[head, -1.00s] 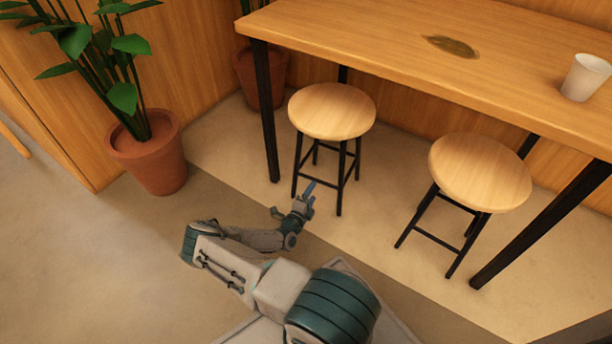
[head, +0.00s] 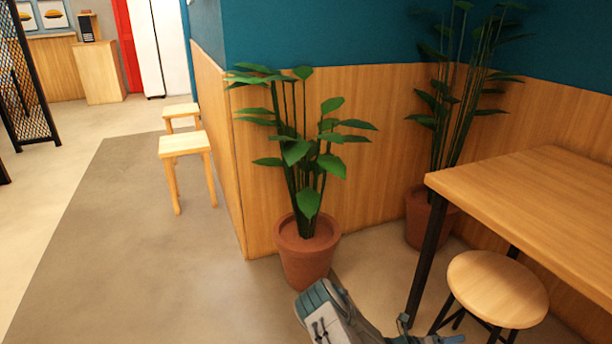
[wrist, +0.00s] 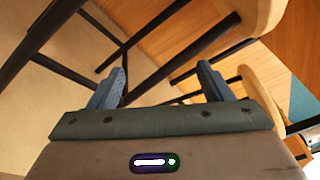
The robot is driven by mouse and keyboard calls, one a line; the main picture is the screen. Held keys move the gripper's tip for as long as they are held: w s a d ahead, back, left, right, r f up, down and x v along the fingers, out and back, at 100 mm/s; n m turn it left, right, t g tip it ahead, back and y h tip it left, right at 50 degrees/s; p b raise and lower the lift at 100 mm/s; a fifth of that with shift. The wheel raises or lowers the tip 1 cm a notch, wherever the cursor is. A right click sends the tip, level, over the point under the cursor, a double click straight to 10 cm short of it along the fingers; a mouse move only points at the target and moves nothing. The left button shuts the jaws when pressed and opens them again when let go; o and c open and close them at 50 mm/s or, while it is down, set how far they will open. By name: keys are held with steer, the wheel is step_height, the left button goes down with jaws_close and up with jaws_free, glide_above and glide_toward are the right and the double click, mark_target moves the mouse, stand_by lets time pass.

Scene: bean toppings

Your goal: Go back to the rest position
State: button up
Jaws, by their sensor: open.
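My gripper (wrist: 160,85) is open and empty in the wrist view, with its two blue fingers spread apart. Black stool legs and the underside of a wooden seat show beyond the fingers. In the head view, my gripper (head: 440,339) shows only partly at the bottom edge, in front of the round stool (head: 497,288). My arm is bent low near the floor. I cannot tell how close the fingers are to the stool legs.
A wooden table (head: 535,195) with black legs stands at right. A potted plant (head: 306,255) stands by the wood-panelled corner, another (head: 418,215) behind it. Two wooden stools (head: 184,145) stand along the wall's left side. A black rack (head: 25,85) is far left. The left floor is open.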

steer(key=s+a+r+m+g+y+p, duration=0.25)
steer(key=a+r+m+p, duration=0.35)
steer(key=r, duration=0.7)
steer(key=s+a+r+m+g+y+p, duration=0.1)
steer(key=s+a+r+m+y+p, duration=0.25)
steer(key=r+m, duration=0.7)
steer(key=s+a+r+m+g+y+p, duration=0.15)
steer(key=a+r+m+y+p, duration=0.35)
steer(key=r, duration=1)
steer(key=s+a+r+m+t+y+p, duration=0.1)
steer(key=s+a+r+m+y+p, duration=0.1)
steer(key=r, duration=0.9)
steer(key=s+a+r+m+t+y+p, duration=0.2)
steer(key=s+a+r+m+p, duration=0.2)
steer(key=s+a+r+p, duration=0.3)
steer(key=s+a+r+m+t+y+p, duration=0.2)
steer(key=s+a+r+m+p, duration=0.2)
steer(key=r+p, duration=0.4)
step_height(320, 180, up, 7)
steer(key=shift+s+a+r, duration=0.1)
steer(key=shift+s+a, duration=0.4)
steer(key=shift+a, duration=0.6)
